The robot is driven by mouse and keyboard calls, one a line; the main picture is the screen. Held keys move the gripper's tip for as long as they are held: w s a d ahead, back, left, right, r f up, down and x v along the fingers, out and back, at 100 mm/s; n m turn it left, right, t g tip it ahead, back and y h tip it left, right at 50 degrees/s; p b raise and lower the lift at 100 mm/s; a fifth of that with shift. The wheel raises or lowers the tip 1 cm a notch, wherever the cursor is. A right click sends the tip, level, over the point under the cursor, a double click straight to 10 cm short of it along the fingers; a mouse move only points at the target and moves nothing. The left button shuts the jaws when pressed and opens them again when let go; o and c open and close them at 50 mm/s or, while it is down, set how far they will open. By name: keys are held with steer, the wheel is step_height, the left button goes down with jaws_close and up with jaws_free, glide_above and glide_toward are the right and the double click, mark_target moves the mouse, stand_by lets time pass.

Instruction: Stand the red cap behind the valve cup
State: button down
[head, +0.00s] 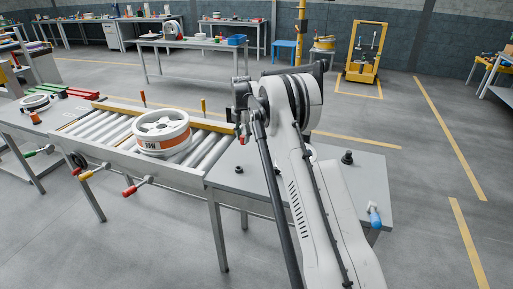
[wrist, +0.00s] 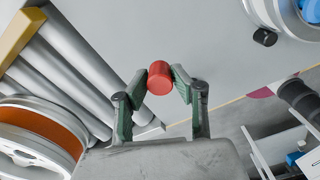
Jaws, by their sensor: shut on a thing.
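The red cap (wrist: 160,78) is a small red cylinder, held between the green-padded fingertips of my gripper (wrist: 161,82) in the wrist view. It appears raised over the grey table. In the head view my gripper (head: 242,136) is over the table's left part, beside the roller conveyor, mostly hidden by my arm. I cannot tell for sure which thing is the valve cup. Small dark pieces stand on the table: one at front left (head: 239,169) and one at the right (head: 347,157).
A white wheel with an orange band (head: 162,133) lies on the roller conveyor (head: 205,150), left of the table (head: 340,185). A blue-handled tool (head: 374,214) lies at the table's right edge.

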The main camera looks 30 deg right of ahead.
glide_above(251, 151)
step_height(251, 151, down, 3)
steer(key=shift+s+f, duration=0.15)
steer(key=shift+f, duration=0.05)
steer(key=shift+f+p, duration=0.45)
steer(key=shift+f, duration=1.5)
steer(key=shift+f, duration=0.1)
steer(key=shift+f, duration=0.15)
steer(key=c, duration=1.5)
jaws_free()
steer(key=shift+o, duration=0.2)
steer(key=shift+r, duration=0.25)
